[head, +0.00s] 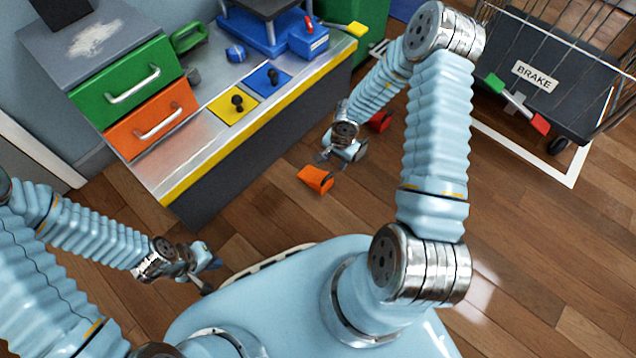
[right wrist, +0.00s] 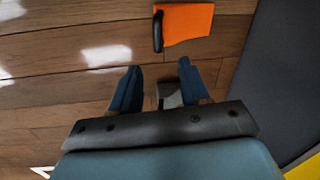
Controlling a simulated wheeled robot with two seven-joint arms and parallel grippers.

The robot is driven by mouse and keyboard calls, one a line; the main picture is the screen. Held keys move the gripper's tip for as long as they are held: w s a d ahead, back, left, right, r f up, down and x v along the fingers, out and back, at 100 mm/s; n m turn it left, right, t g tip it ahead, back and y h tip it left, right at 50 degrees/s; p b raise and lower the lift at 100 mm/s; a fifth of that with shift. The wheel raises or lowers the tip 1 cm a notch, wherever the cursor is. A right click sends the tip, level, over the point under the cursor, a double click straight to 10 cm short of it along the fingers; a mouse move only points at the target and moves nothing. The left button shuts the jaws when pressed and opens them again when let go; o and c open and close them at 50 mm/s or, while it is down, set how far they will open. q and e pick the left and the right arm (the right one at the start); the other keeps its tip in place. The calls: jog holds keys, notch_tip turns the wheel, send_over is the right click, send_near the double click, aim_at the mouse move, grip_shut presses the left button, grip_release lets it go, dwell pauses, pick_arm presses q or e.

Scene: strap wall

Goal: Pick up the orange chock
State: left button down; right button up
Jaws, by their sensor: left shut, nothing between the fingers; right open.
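The orange chock (head: 316,178) lies on the wooden floor in front of the workbench, with a dark face at one end. In the right wrist view the orange chock (right wrist: 187,24) lies beyond the fingertips, at the top and slightly right of centre. My right gripper (head: 338,157) is open, close to the chock on its far side. In the right wrist view its two blue fingers (right wrist: 158,75) stand apart, with the chock outside them. My left gripper (head: 208,264) is shut and empty at the lower left, away from the chock.
A red object (head: 380,121) lies on the floor beyond my right gripper. The workbench (head: 270,140) with its yellow edge stands to the left. A cart (head: 545,85) marked BRAKE stands at the upper right. Floor around the chock's near side is clear.

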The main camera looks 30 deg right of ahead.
aim_at(332, 172)
jog(key=f, duration=0.2)
jog(key=f+b, duration=0.1)
jog(key=shift+w+a+f, duration=0.1)
jog(key=shift+w+f, duration=0.1)
jog(key=shift+f, duration=0.15)
jog(key=f+b, duration=0.1)
jog(key=f, duration=0.1)
jog(key=f+b, duration=0.2)
jog(key=f, duration=0.1)
jog(key=shift+w+a+f+b, duration=0.1)
jog(key=shift+w+a+b, duration=0.1)
jog(key=shift+b, duration=0.1)
grip_shut()
dwell(0.7)
